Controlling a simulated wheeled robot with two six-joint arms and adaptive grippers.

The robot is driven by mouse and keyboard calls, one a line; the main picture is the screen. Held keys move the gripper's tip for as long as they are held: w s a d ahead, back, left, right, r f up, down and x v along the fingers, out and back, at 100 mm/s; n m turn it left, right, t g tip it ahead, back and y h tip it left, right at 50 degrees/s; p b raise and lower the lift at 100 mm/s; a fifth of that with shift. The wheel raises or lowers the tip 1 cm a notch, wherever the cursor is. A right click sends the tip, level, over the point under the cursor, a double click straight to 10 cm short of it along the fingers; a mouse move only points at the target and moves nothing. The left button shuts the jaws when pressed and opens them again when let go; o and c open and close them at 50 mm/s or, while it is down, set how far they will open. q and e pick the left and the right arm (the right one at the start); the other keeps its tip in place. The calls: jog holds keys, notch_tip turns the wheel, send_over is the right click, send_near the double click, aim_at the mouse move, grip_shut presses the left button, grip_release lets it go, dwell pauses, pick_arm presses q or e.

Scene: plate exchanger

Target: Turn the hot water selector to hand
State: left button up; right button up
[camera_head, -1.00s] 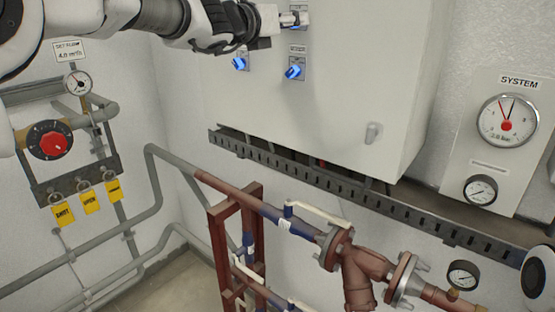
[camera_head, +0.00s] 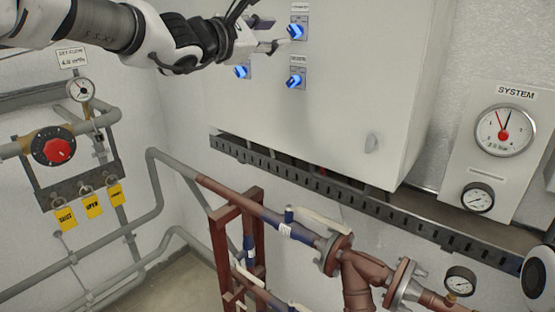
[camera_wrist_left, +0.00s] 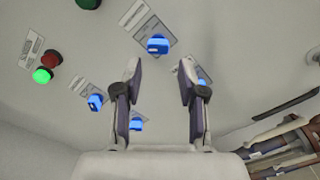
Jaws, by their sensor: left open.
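Blue selector knobs sit on the pale cabinet front. In the head view I see an upper right knob (camera_head: 296,31), a lower right knob (camera_head: 296,81) and a lower left knob (camera_head: 241,71). Their labels are too small to read, so I cannot tell which is hot water. My left gripper (camera_head: 275,34) is open, its fingertips just left of the upper right knob, with no clear grip on it. In the left wrist view a blue knob (camera_wrist_left: 158,45) shows beyond the gap between the open fingers (camera_wrist_left: 160,75). Another knob is partly hidden behind the right finger.
The cabinet (camera_head: 350,90) has a small latch. A slotted tray (camera_head: 330,187) runs below it. Pipes, a red frame (camera_head: 222,240) and a flanged valve stand lower down. A red dial (camera_head: 54,148) with yellow tags is at left. The wrist view shows a lit green button (camera_wrist_left: 42,75).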

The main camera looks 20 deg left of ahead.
notch_tip(320, 180, up, 5)
jog(key=p, duration=0.4)
pick_arm(q)
notch_tip(320, 180, down, 35)
jog(key=d+g+y+b, duration=0.1)
jog(key=g+b, duration=0.4)
jog(key=b, duration=0.2)
jog(key=shift+w+d+g, duration=0.15)
jog(key=shift+w+g, duration=0.25)
pick_arm(e)
notch_tip(320, 180, down, 6)
jog(key=shift+w+a+f, duration=0.15)
jog(key=shift+a+f, duration=0.05)
jog(key=shift+f, duration=0.05)
pick_arm(q)
jog(key=shift+f, duration=0.1)
